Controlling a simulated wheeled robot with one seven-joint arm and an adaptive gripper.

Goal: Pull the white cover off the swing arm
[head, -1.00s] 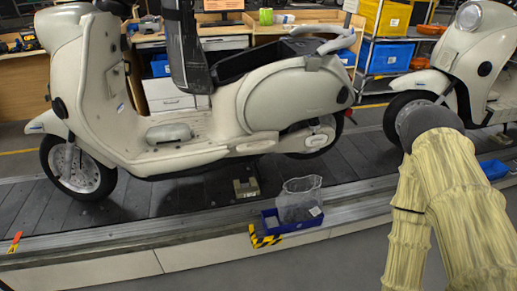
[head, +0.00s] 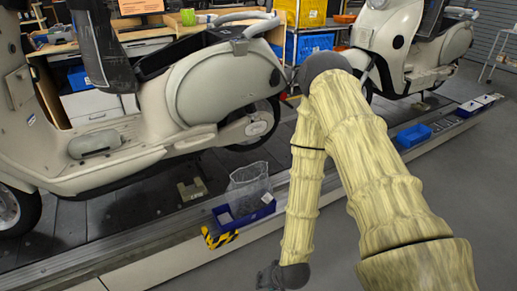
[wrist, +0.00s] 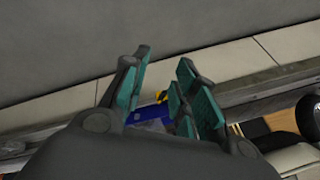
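The white cover (head: 246,128) sits on the swing arm beside the rear wheel (head: 266,112) of the nearer cream scooter (head: 205,90) in the head view. My gripper (wrist: 162,90) is open and empty in the wrist view, its teal-padded fingers apart. It points down towards the conveyor's near edge and the floor. In the head view my arm hangs down right of the cover, its dark end (head: 283,275) low at the bottom edge, well away from the cover. The fingers cannot be made out there. The cover cannot be made out in the wrist view.
A blue bin (head: 262,214) with a clear bag (head: 249,187) stands on the conveyor edge (head: 130,245) below the swing arm. It also shows between my fingers (wrist: 152,113). A second scooter (head: 420,50) and another blue bin (head: 413,135) are at right. Grey floor right of the conveyor is free.

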